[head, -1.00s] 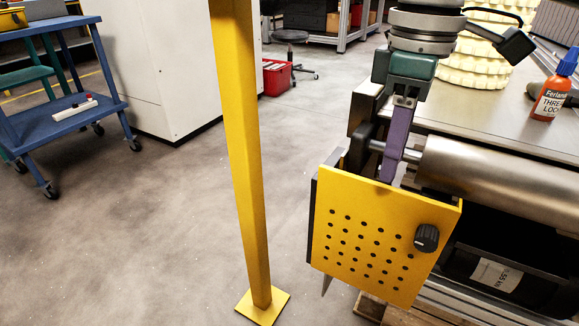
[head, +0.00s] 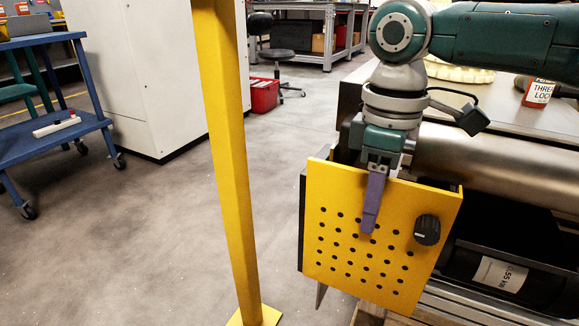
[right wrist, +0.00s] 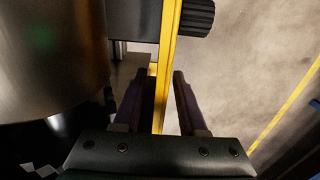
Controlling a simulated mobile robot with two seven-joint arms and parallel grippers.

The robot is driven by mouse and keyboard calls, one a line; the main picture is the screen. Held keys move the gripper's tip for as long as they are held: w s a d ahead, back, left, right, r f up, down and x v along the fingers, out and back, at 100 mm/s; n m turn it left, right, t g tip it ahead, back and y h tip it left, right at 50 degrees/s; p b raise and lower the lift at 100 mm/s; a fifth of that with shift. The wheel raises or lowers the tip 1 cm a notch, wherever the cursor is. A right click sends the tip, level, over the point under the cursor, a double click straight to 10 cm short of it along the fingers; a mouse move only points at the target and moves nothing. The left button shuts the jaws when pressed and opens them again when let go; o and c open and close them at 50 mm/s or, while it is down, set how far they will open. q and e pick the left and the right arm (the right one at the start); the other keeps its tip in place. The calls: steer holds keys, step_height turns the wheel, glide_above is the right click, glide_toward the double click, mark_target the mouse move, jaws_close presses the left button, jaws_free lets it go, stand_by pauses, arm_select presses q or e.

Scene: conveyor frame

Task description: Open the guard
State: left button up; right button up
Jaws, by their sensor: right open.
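The guard (head: 335,215) is a yellow perforated panel with a black knob (head: 427,229) at its right. It hangs at the end of the conveyor frame, beside the metal roller (head: 490,168). My right gripper (head: 372,208) points down over the guard's top edge. One purple finger lies in front of the panel's face; the other is hidden behind it. In the right wrist view, the guard's thin yellow edge (right wrist: 170,50) runs between the two spread fingers of the open gripper (right wrist: 160,78). I cannot tell whether either finger touches. My left gripper is not in view.
A yellow post (head: 228,150) stands on the floor left of the guard. A blue cart (head: 50,140) and a white cabinet (head: 150,75) are further left. An orange bottle (head: 538,92) stands on the conveyor top. Floor between post and guard is clear.

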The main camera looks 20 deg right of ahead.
steer(key=shift+c, duration=0.3)
jaws_close()
stand_by(1.0)
